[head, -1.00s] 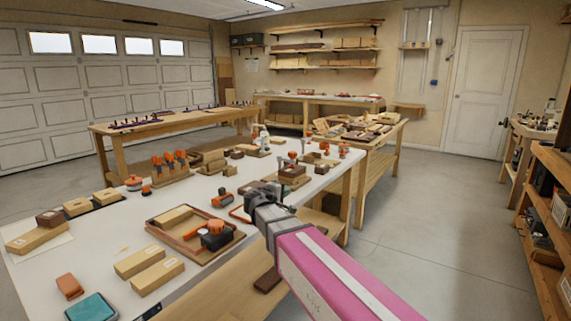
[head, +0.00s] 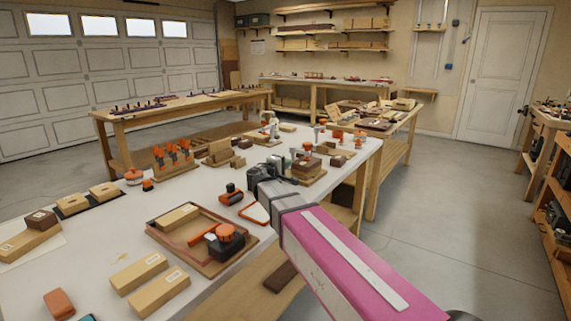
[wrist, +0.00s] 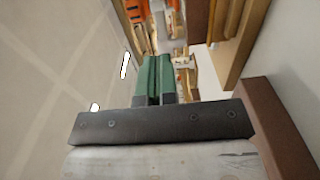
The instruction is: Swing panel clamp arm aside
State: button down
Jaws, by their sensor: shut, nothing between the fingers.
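A wooden tray (head: 172,246) on the near workbench holds a light wood block (head: 178,217) and a black clamp body with an orange knob (head: 226,233). An orange bar (head: 204,235) extends left from the knob and looks like the clamp arm, lying over the tray. My gripper (head: 258,178) is above the bench's right edge, right of and beyond the tray, apart from it. In the wrist view its green fingers (wrist: 158,80) are together with nothing between them. The clamp cannot be made out in the wrist view.
An orange-and-black tool (head: 231,194) and a thin orange frame (head: 256,213) lie close to my gripper. Stacked brown blocks (head: 306,167) stand beyond it. Floor (head: 440,230) is open to the right.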

aim_at(304, 153)
jog(key=x, duration=1)
jog(key=shift+w, duration=0.1)
jog(key=shift+w+d, duration=0.3)
jog(key=shift+w, duration=0.05)
